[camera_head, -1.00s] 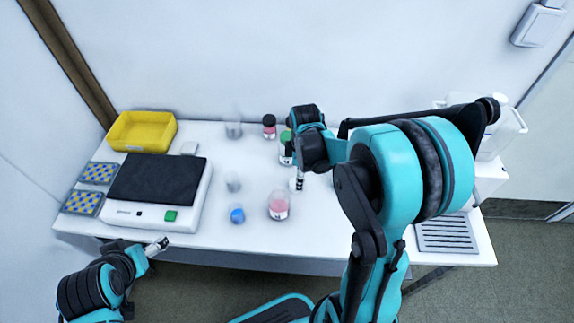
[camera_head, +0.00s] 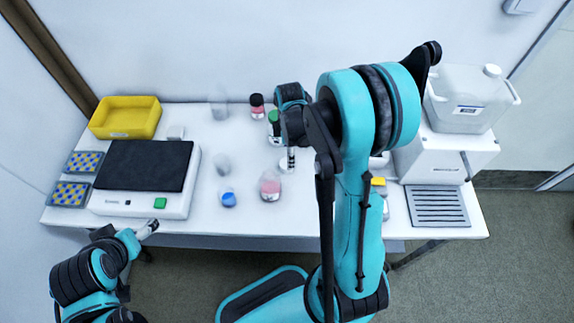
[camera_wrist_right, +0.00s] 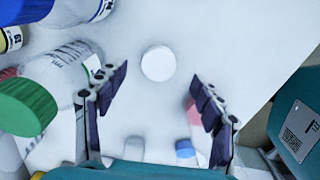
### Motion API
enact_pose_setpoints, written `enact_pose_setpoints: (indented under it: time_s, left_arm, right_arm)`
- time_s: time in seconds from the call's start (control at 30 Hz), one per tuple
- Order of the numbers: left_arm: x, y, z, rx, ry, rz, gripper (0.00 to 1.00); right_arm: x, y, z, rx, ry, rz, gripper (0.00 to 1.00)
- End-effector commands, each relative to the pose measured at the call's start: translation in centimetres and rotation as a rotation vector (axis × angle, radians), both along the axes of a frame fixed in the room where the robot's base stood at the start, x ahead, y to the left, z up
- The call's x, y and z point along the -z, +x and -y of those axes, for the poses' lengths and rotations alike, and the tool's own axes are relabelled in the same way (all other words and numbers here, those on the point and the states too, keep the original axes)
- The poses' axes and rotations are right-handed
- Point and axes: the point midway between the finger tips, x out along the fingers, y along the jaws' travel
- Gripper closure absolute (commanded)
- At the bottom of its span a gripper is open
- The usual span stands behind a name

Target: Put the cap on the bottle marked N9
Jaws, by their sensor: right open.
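A white round cap (camera_wrist_right: 158,63) lies flat on the table between the fingers of my right gripper (camera_wrist_right: 158,84) in the right wrist view, touching neither. That gripper is open and empty. I cannot read N9 on any label. My left gripper (camera_head: 149,229) is near the table's front left edge, its jaws unclear.
A balance with a black plate (camera_head: 150,170), a yellow bin (camera_head: 125,117) and blue-yellow racks (camera_head: 70,193) stand at left. A white machine (camera_head: 430,158) with a jug (camera_head: 468,98) stands at right.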

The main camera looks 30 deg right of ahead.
Motion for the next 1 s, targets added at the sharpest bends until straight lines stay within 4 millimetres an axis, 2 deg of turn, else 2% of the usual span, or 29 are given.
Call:
enact_pose_setpoints:
  time_s: [0.27,0.5,0.6,0.93,0.97,1.0]
  left_arm:
    - [0.3,0.0,0.0,0.0,0.0,0.0,0.18]
    - [2.5,0.0,0.0,0.0,0.0,0.0,0.18]
    - [2.8,0.0,0.0,0.0,0.0,0.0,0.18]
    - [2.6,0.0,0.0,0.0,0.0,0.0,0.18]
    - [2.6,0.0,0.0,0.0,0.0,0.0,0.18]
    - [2.6,0.0,0.0,0.0,0.0,0.0,0.18]
  right_arm:
    - [0.6,0.1,-0.1,0.0,0.0,0.0,0.32]
    - [4.2,0.3,-0.5,0.0,0.0,0.0,0.32]
    - [5.1,0.3,-0.4,0.0,0.0,0.0,0.32]
    - [5.1,0.3,-0.4,0.0,0.0,0.0,0.32]
    - [5.1,0.3,-0.4,0.0,0.0,0.0,0.34]
    - [5.1,0.3,-0.4,0.0,0.0,0.0,0.45]
